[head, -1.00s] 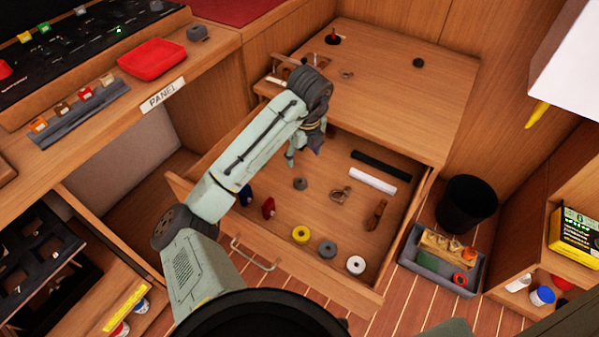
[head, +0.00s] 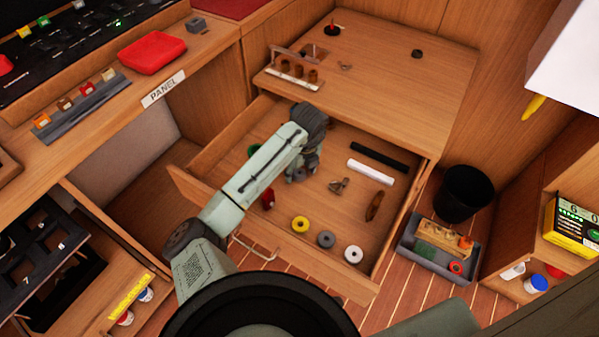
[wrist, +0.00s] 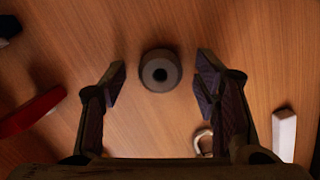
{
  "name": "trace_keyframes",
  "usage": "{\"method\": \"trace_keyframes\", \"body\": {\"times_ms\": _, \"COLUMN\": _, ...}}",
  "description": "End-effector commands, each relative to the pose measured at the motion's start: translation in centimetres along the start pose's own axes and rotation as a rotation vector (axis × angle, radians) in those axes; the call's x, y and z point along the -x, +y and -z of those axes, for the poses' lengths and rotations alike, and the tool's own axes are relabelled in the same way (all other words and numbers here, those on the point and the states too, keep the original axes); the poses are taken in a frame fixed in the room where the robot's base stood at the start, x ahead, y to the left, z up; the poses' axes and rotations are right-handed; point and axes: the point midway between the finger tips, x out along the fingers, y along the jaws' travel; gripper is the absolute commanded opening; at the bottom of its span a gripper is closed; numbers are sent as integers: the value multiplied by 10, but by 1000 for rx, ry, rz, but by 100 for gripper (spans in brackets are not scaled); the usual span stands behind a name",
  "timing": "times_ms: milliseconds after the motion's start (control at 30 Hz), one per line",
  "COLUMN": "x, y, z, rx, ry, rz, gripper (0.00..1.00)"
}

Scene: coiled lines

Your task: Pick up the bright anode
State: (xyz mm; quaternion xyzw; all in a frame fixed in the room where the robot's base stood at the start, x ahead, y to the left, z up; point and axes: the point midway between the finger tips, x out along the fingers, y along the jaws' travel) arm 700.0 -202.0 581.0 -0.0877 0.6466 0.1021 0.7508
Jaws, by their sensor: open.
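A grey cylinder with a dark centre hole, which looks like an anode (wrist: 160,70), lies on the wooden drawer floor in the wrist view. My gripper (wrist: 160,82) is open, its two fingers either side of and slightly short of the cylinder, not touching it. In the head view my gripper (head: 302,168) is low over the drawer's back middle and largely hides the spot below. Other grey pieces of similar shape are a block on the panel desk (head: 196,24) and a dark one on the cabinet top (head: 417,54). I cannot tell brightness differences surely.
The open drawer (head: 330,283) also holds a yellow ring (head: 300,224), a grey ring (head: 326,240), a white ring (head: 354,254), a red piece (head: 267,198), a shackle (head: 339,186), a white bar (head: 371,172) and a black bar (head: 379,156). Its walls surround my gripper.

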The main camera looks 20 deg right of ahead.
Motion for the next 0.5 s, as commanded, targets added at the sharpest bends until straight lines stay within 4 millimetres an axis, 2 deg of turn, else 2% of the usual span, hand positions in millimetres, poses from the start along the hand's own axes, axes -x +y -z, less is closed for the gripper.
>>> {"method": "trace_keyframes", "body": {"times_ms": 167, "x": 0, "y": 0, "z": 0, "rx": 0, "ry": -1, "rz": 0, "gripper": 55}}
{"method": "trace_keyframes", "body": {"times_ms": 500, "x": 0, "y": 0, "z": 0, "rx": 0, "ry": -1, "rz": 0, "gripper": 32}}
